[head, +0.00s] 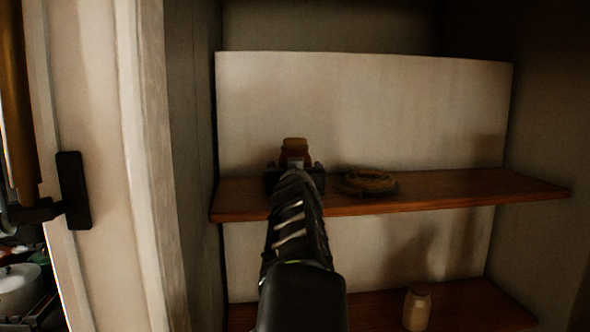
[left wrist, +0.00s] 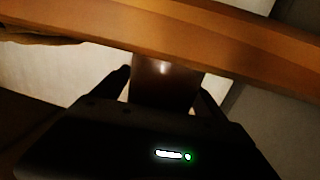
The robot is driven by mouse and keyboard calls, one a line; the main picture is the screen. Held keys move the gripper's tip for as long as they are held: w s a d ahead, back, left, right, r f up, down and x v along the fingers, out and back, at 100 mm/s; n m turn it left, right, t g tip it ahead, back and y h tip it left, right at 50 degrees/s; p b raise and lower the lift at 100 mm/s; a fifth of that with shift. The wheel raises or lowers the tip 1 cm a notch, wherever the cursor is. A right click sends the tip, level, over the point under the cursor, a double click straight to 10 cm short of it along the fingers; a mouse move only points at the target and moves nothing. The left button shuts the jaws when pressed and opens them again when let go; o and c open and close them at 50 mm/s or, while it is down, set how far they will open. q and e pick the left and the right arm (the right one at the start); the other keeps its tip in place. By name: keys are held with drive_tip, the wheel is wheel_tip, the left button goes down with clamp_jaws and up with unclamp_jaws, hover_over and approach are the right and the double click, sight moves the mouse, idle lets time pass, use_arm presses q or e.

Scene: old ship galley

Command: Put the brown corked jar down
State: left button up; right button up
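The left wrist view also shows the dark brown jar (left wrist: 165,85) between the fingers of my left gripper (left wrist: 165,92), close to the wooden shelf (left wrist: 190,35). The jar's lower part is hidden behind the gripper in the head view, so I cannot tell whether it touches the shelf. My right gripper is not in view.
A brown coiled object (head: 367,182) lies on the upper shelf just right of the jar. A pale jar (head: 416,308) stands on the lower shelf (head: 470,303). The upper shelf's right part is clear. A white post (head: 140,160) stands at the left.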

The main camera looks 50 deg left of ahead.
use_arm(q)
drive_tip(key=shift+r, duration=0.15)
drive_tip(key=shift+d, duration=0.15)
drive_tip(key=shift+b+v, duration=2.1)
drive_tip(key=shift+v, duration=3.8)
